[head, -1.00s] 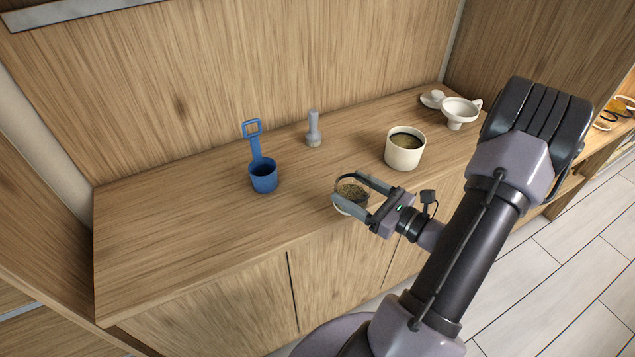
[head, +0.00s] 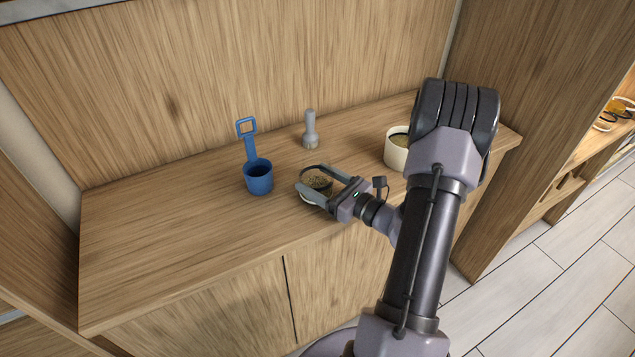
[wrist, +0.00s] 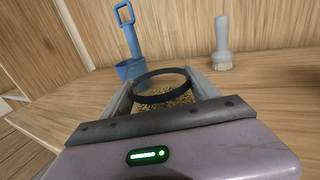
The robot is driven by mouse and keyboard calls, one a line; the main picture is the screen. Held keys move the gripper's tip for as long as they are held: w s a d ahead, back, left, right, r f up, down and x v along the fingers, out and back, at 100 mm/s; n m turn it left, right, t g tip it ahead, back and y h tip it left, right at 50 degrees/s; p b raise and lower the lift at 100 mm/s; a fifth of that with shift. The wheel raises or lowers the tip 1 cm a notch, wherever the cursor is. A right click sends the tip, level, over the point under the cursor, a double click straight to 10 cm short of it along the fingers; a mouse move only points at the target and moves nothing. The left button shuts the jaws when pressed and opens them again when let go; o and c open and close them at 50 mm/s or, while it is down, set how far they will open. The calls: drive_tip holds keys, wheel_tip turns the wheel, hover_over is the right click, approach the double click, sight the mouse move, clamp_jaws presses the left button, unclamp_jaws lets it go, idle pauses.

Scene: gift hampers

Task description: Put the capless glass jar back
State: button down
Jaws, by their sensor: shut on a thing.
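The capless glass jar (head: 317,182) is open at the top, with a dark rim and brownish, grainy contents. It also shows in the wrist view (wrist: 165,95), upright between the fingers. My gripper (head: 318,186) is shut on the jar, one finger on each side. The jar is over the front part of the wooden counter (head: 170,230). Its base is mostly hidden by my gripper, so I cannot tell whether it touches the counter.
A blue scoop (head: 258,178) stands left of the jar. A grey brush (head: 310,130) stands upright behind it. A cream pot (head: 396,152) is to the right, partly hidden by my arm. The counter's left part is clear.

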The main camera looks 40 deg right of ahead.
drive_tip(key=shift+f, duration=0.1)
drive_tip(key=shift+c, duration=1)
unclamp_jaws()
drive_tip(key=shift+s+r, duration=0.2)
drive_tip(key=shift+s, duration=0.05)
drive_tip(key=s+d+p, duration=0.1)
drive_tip(key=s+p, duration=0.1)
drive_tip(key=s, duration=0.9)
drive_tip(key=shift+s+d, duration=0.25)
drive_tip(key=shift+d, duration=0.15)
